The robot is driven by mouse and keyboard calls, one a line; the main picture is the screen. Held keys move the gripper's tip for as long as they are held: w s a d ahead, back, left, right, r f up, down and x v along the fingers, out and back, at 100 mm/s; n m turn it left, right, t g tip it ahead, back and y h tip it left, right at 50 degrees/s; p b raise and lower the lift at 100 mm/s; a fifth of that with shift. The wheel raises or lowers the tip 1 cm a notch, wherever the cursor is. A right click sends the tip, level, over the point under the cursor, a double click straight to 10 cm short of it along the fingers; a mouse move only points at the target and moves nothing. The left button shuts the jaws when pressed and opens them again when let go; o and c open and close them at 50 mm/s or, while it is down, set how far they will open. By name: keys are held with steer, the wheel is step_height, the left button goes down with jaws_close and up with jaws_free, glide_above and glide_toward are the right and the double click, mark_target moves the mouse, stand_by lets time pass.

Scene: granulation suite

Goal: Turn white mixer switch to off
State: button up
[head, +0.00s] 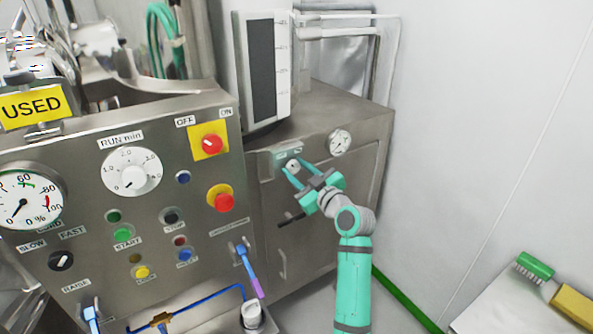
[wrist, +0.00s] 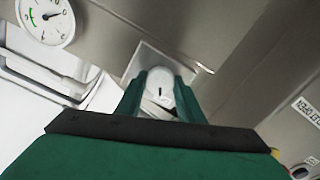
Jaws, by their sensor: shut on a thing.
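The white switch (head: 293,164) is a small round knob on a grey plate, on the front of the steel cabinet right of the main panel. My gripper (head: 296,172) reaches it from the lower right, with its green fingers on either side of it. In the wrist view the white switch (wrist: 160,80) sits between the two fingertips (wrist: 160,92), and the gripper is shut on it. A short dark mark shows on its face, close to upright in that view. The lettering above the switch is too small to read, and my gripper hides its lower part.
A dial gauge (head: 340,143) sits right of the switch, close to my gripper. The main panel (head: 75,190) at left carries a red knob on yellow (head: 212,144), a red button (head: 223,202) and a RUN min dial (head: 132,172). A side table (head: 500,300) stands at lower right.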

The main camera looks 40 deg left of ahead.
steer(key=o, duration=1.1)
steer(key=shift+c, duration=0.2)
steer(key=v, duration=1)
steer(key=shift+s+d, duration=0.15)
steer(key=shift+d, duration=0.2)
steer(key=shift+d, duration=0.1)
steer(key=shift+f, duration=0.1)
